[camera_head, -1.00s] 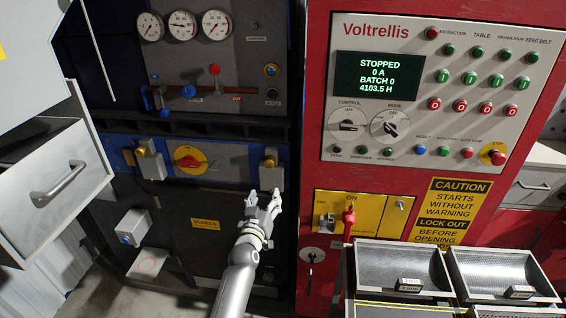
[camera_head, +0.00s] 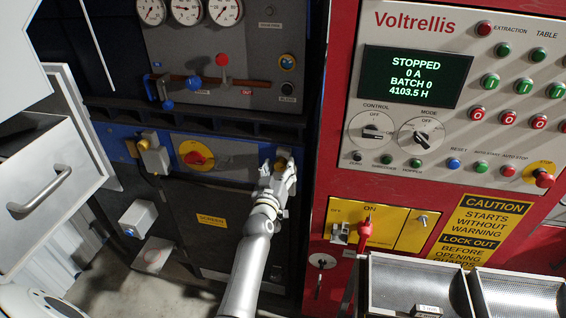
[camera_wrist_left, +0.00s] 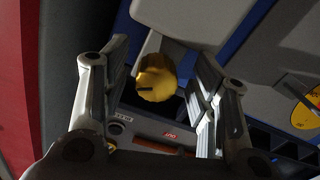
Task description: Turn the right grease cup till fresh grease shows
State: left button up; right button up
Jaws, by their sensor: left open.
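The right grease cup is a yellow, ridged round cap (camera_wrist_left: 155,78) with a dark slot mark. In the left wrist view it sits between the two open fingers of my left gripper (camera_wrist_left: 152,105), with visible gaps on both sides. In the head view the gripper (camera_head: 278,172) is at the cup (camera_head: 284,156), covering most of it. The left grease cup (camera_head: 145,141) is on the same blue-edged panel, further left, with a similar yellow cap. No grease can be made out. My right gripper is not in view.
A red rotary switch on a yellow plate (camera_head: 196,155) lies between the two cups. The red cabinet (camera_head: 318,185) stands close on the right, with a red-handled switch (camera_head: 366,230) and metal trays (camera_head: 400,262) below. A drawer (camera_head: 50,180) juts out at left.

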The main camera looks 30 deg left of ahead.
pick_arm(q)
jog(key=shift+s+r, duration=0.15)
jog(key=shift+s+d+r, duration=0.2)
jog(key=shift+s+r, duration=0.05)
jog(key=shift+s, duration=0.15)
jog(key=c, duration=0.5)
jog(key=shift+w, duration=0.1)
jog(key=shift+c, duration=2.5)
jog(key=shift+m+p, duration=0.45)
jog(key=shift+m, duration=0.95)
jog(key=m, duration=0.2)
jog(key=shift+m, duration=0.3)
jog(key=m, duration=0.3)
jog(key=shift+m, duration=1.7)
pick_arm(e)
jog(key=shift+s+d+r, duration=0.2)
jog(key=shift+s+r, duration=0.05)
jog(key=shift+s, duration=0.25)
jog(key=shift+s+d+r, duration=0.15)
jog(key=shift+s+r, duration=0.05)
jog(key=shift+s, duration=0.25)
pick_arm(q)
jog(key=shift+a+r, duration=0.1)
jog(key=shift+r, duration=0.05)
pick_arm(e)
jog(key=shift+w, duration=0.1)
